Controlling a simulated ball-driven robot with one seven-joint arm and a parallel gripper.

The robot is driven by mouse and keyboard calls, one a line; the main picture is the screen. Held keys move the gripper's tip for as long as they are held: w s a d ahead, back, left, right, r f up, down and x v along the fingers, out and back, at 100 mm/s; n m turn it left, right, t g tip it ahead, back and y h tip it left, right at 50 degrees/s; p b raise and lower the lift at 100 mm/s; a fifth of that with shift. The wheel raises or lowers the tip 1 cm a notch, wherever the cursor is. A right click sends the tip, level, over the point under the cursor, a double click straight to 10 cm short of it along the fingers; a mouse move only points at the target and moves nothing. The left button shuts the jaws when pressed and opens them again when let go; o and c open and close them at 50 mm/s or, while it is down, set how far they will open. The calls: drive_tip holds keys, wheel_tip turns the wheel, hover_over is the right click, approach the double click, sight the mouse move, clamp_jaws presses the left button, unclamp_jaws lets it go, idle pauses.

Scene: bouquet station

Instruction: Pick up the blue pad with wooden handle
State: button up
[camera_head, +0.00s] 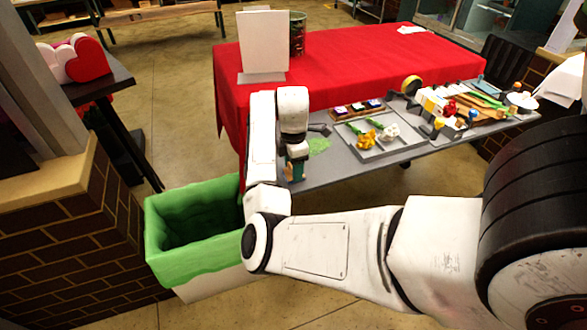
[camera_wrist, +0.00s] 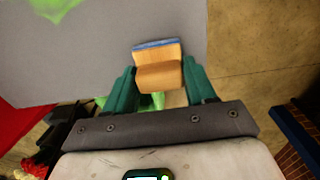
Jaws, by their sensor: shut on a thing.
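The blue pad with wooden handle (camera_wrist: 158,73) sits between the two green fingers of my gripper (camera_wrist: 160,86) in the wrist view. The wooden block and handle face the camera, and the blue pad shows as a thin strip along the far edge. My gripper is shut on the wooden part. In the head view my gripper (camera_head: 295,172) is at the left end of the grey table, where the pad is mostly hidden. I cannot tell whether the pad touches the table top or is a little above it.
The grey table (camera_head: 345,168) carries a green patch (camera_head: 319,146), a tray (camera_head: 366,152) with yellow and white flowers, and several tools to the right. A green-lined bin (camera_head: 160,245) stands left of my arm. A red-covered table (camera_head: 340,70) is behind.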

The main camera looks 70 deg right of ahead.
drive_tip(key=shift+r, duration=0.55)
drive_tip(key=s+a+r+p, duration=0.2)
drive_tip(key=s+r+p, duration=0.4)
drive_tip(key=s+r, duration=0.6)
drive_tip(key=shift+s+a, duration=0.25)
drive_tip(key=shift+s, duration=0.65)
